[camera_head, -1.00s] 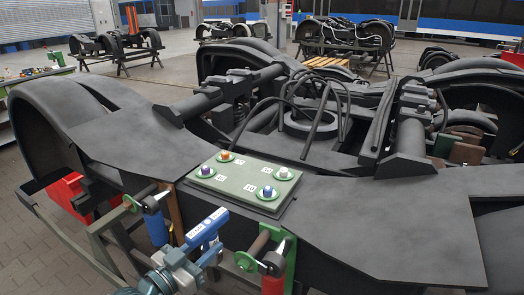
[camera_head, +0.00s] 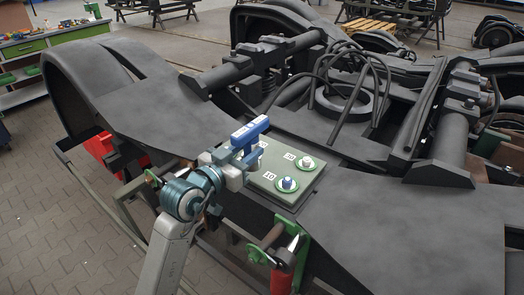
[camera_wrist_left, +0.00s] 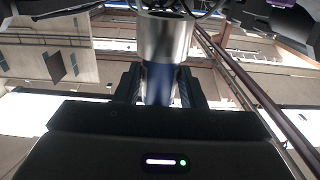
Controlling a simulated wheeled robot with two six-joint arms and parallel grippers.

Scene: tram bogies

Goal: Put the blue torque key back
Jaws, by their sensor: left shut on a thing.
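My left gripper (camera_head: 252,145) is in the middle of the head view, over the left part of the green panel (camera_head: 278,190). In the left wrist view its fingers are shut on the blue torque key (camera_wrist_left: 158,84), a blue handle with a silver cylinder beyond it. My right gripper is not in view.
A red-handled tool (camera_head: 282,280) hangs at the right green bracket (camera_head: 302,247). The dark bogie frame (camera_head: 400,220) surrounds the panel. Open floor (camera_head: 50,235) lies at the left.

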